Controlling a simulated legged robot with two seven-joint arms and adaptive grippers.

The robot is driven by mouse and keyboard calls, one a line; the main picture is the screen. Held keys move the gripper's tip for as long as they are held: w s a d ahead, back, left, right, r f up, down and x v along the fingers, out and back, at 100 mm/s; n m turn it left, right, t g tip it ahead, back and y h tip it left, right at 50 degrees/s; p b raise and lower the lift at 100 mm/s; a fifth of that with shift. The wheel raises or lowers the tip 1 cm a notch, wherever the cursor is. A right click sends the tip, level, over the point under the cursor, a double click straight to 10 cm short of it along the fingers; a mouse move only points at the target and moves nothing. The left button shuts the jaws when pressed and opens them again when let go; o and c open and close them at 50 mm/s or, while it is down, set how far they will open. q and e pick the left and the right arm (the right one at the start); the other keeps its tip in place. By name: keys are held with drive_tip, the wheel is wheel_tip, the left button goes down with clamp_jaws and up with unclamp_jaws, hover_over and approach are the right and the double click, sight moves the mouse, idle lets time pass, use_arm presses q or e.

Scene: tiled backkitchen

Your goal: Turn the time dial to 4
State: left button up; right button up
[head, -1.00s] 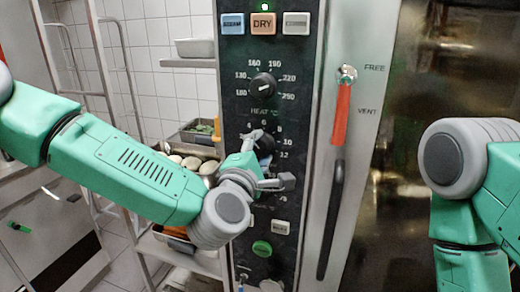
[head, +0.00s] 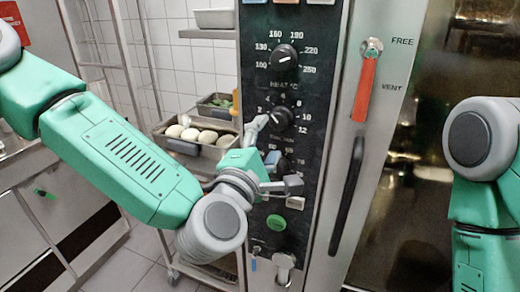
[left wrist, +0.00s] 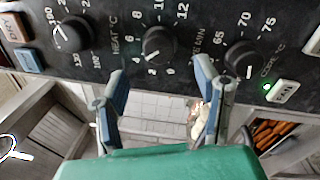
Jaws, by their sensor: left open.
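The time dial (head: 280,119) is a round black knob in the middle of the oven's dark control panel, ringed by numbers up to 12. It also shows in the left wrist view (left wrist: 159,43), where its white mark points to the lower left, close to the 4. My left gripper (head: 275,153) is open in front of the panel, one finger beside the dial's left edge and the other lower right. In the left wrist view its fingers (left wrist: 160,75) are spread on either side below the dial, with nothing between them. Contact cannot be told. My right gripper is out of view.
The heat dial (head: 285,57) is above the time dial, and a core temperature dial (left wrist: 243,62) is on its other side. A red-handled lever (head: 366,88) and a black door handle (head: 346,196) stand to the right. A rack with food trays (head: 195,138) is behind left.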

use_arm(q)
drive_tip(key=shift+v, duration=2)
